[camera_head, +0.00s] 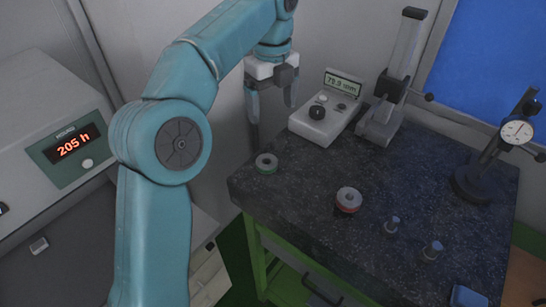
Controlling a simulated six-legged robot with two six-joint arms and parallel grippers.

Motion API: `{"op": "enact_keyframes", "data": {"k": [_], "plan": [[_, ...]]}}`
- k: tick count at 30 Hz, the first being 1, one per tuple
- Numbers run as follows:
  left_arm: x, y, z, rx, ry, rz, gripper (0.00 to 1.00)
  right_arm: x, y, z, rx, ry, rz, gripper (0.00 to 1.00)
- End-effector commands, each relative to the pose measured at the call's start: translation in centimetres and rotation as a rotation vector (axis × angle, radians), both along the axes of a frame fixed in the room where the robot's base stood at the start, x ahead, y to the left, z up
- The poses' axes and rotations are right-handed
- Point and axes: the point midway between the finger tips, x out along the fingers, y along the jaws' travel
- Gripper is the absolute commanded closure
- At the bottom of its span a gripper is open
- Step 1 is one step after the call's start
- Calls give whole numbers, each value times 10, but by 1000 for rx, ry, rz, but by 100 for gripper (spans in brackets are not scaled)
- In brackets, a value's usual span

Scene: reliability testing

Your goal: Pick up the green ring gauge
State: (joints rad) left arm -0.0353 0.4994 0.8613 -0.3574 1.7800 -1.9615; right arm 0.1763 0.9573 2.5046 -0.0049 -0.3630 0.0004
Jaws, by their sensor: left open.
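The green ring gauge (266,164) lies flat near the left corner of the dark speckled bench top (310,206). It is a grey ring with a green band around its lower side. My left gripper (272,115) hangs from the teal arm, pointing down, above and behind the ring. Its fingers are apart with nothing between them, and it does not touch the ring. My right gripper does not show.
A red-banded ring gauge (348,200) lies to the right. A display box (321,118) and a column stand (392,85) stand at the back. A dial gauge stand (484,165) is at the right.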

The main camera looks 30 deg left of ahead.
Motion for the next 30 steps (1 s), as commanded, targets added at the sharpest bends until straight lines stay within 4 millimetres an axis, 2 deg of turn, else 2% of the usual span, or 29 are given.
{"op": "enact_keyframes", "data": {"k": [2, 5, 12, 15, 23, 30], "plan": [[-3, 1, -4, 0, 1, -1, 14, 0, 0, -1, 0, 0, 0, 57], [-6, 2, -20, 1, 4, -1, 14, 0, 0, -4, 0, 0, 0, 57], [-10, 3, -76, 0, 4, 0, 14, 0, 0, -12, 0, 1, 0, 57], [-10, 3, -94, 0, 3, 1, 14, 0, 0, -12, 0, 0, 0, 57], [-10, 4, -116, 0, 2, 2, 14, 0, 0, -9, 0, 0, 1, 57], [-11, 7, -153, 1, 4, 0, 14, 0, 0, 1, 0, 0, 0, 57]]}}
